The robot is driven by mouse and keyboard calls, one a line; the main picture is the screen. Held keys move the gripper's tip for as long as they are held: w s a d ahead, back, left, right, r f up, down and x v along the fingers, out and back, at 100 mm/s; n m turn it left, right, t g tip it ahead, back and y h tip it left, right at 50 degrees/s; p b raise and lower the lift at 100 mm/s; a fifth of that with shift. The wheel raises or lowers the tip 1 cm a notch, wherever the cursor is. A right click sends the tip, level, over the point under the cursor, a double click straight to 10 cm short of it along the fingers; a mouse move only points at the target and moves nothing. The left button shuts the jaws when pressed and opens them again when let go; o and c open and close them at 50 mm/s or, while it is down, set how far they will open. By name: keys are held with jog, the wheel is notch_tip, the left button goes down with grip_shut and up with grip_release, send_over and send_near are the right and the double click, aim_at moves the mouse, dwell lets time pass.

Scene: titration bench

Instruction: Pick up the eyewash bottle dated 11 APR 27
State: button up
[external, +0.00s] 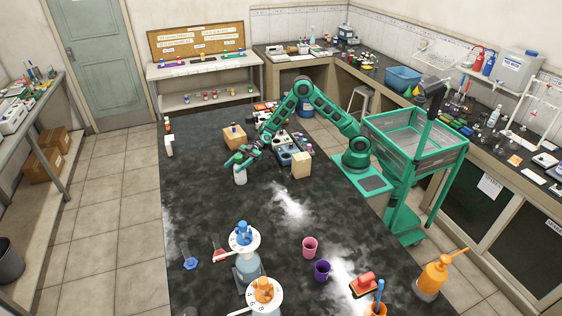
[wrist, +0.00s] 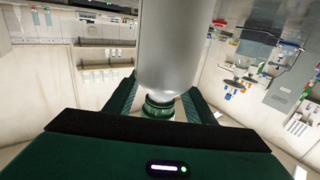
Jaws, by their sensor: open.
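A white bottle (external: 240,176) with a green top stands upright on the dark bench, directly under my gripper (external: 240,160). In the wrist view, where the room appears upside down, a pale grey-white bottle body (wrist: 168,45) with a ribbed green cap (wrist: 158,108) fills the middle. The dark green fingers of my gripper (wrist: 160,98) are apart, one on each side of the cap and neck. I cannot tell whether they touch it. No label or date can be read on the bottle in either view.
Another white bottle (external: 169,149) stands at the bench's left edge. A cardboard box (external: 235,136), a tan block (external: 301,165) and a grey apparatus (external: 284,150) stand near the arm. Dispenser bottles (external: 243,236), a pink cup (external: 309,247) and a purple cup (external: 322,270) stand in front.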

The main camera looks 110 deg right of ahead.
jog(key=shift+w+a, duration=0.25)
jog(key=shift+w, duration=0.1)
grip_shut()
